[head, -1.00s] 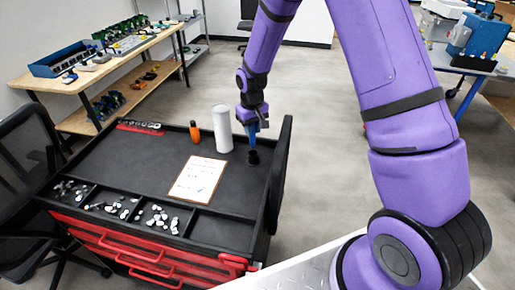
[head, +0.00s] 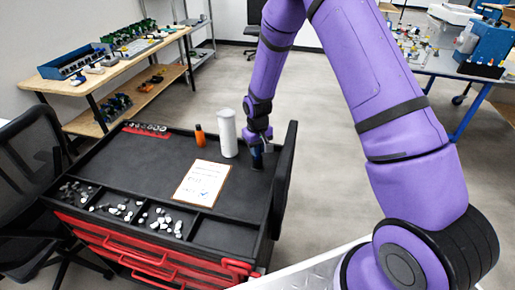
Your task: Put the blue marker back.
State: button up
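The blue marker (head: 256,150) is upright below my gripper (head: 258,139), at the right end of the black cart top. My gripper appears shut around its upper part. The marker's lower end is at a small black holder (head: 257,163) standing on the cart top. It looks to be at or inside the holder's mouth, but the view is too small to tell how deep. The fingertips are small and partly hidden by the wrist.
On the cart top (head: 150,164), a white cylinder (head: 227,133) stands just left of my gripper, with an orange bottle (head: 200,136) beyond it. A clipboard with paper (head: 203,182) lies in front. A black panel (head: 284,180) rises at the right edge.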

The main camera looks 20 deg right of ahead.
jog(key=o, duration=0.4)
jog(key=shift+r, duration=0.1)
notch_tip(320, 180, up, 13)
jog(key=shift+f, duration=0.1)
jog(key=s+d+r+m+t, duration=0.1)
jog(key=s+d+r, duration=0.1)
jog(key=s+r, duration=0.7)
jog(key=s+d+r+t, duration=0.2)
jog(key=s+r, duration=0.3)
jog(key=r, duration=0.8)
jog(key=s+d+r+t, duration=0.1)
jog(key=s+r, duration=0.2)
jog(key=s, duration=0.7)
jog(key=s+d+r+m+t, duration=0.1)
jog(key=s+d+r, duration=0.1)
jog(key=s, duration=0.8)
jog(key=shift+r, duration=0.55)
